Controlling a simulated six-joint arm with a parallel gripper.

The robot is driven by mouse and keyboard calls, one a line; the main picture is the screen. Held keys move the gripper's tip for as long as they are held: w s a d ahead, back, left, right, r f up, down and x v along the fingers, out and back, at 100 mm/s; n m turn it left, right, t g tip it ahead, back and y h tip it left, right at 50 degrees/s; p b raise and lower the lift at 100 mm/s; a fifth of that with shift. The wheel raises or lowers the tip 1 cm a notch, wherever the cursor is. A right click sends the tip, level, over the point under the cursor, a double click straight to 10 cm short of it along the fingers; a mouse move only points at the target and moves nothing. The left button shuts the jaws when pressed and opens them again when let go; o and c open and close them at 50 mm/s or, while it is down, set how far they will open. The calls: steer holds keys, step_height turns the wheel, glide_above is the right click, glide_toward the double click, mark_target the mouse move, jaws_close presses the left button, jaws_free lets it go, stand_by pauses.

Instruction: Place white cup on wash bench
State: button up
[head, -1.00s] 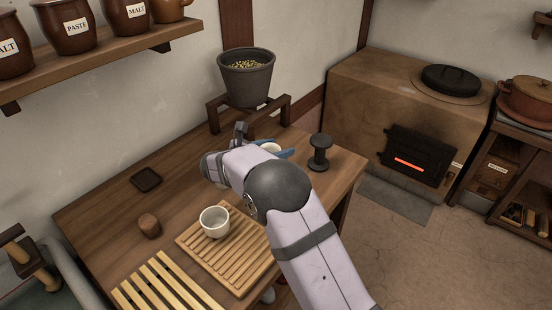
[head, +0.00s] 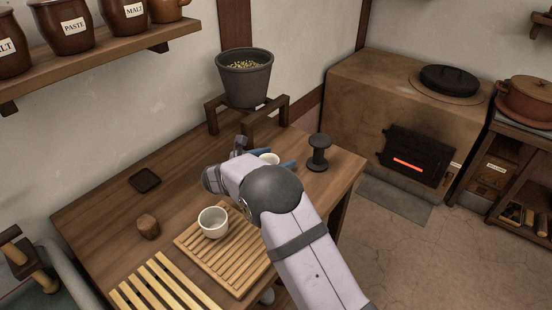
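A white cup (head: 269,159) shows just past my wrist in the head view, between the blue fingers of my gripper (head: 273,159). The fingers sit on either side of it, and it has moved together with them. My arm hides its lower part, so I cannot tell whether it touches the wooden table (head: 185,172). A second white cup (head: 213,223) stands upright and apart on a slatted wooden board (head: 232,262) at the table's front. Nothing in view is plainly marked as the wash bench; a grey-rimmed basin (head: 68,275) is partly visible at the lower left.
A dark spool-shaped stand (head: 319,152) is close to my gripper's right. A grain-filled pot (head: 244,78) stands on a wooden frame behind. A small dark dish (head: 145,180), a brown wooden piece (head: 148,227) and a slatted rack (head: 165,288) lie left. The table's left middle is clear.

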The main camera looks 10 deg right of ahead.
steer(key=shift+r, duration=0.2)
steer(key=v, duration=1.2)
stand_by(0.4)
